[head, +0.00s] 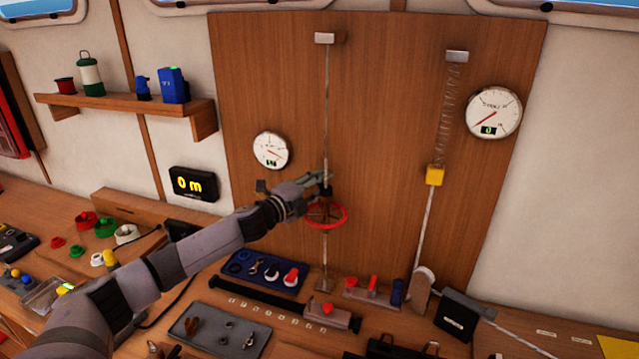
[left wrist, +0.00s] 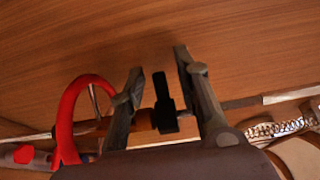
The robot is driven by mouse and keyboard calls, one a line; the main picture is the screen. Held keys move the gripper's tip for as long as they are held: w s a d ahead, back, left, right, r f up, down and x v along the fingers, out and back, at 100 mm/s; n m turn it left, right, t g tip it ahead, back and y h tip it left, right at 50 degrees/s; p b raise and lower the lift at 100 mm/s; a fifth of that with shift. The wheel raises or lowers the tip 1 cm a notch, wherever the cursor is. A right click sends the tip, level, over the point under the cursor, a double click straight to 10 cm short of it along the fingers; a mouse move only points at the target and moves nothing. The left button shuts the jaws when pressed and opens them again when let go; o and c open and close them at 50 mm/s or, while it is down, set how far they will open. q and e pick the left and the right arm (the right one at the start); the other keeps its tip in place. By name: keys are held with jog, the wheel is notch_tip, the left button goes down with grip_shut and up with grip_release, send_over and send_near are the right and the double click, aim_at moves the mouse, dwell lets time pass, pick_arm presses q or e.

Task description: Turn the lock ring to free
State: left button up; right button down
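A red handwheel (head: 325,215) sits on a thin vertical line on the wooden panel; it also shows at the left of the left wrist view (left wrist: 70,115). Just above the wheel is a small dark collar (head: 326,192), which looks like the lock ring. In the left wrist view a black piece with a raised tab (left wrist: 165,105) stands between the fingers. My left gripper (head: 321,181) is at this collar. Its fingers (left wrist: 158,65) are apart, one on each side of the black piece, with gaps visible. My right gripper is not in view.
Two round gauges (head: 272,150) (head: 494,112) hang on the panel. A second line with a spring and yellow block (head: 435,175) runs to the right. A blue tray (head: 240,270), a grey tray (head: 245,343) and red-handled fittings (head: 372,284) crowd the bench below.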

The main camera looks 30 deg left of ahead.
pick_arm(q)
jog(key=shift+c, duration=0.4)
grip_shut()
jog(key=shift+f, duration=0.15)
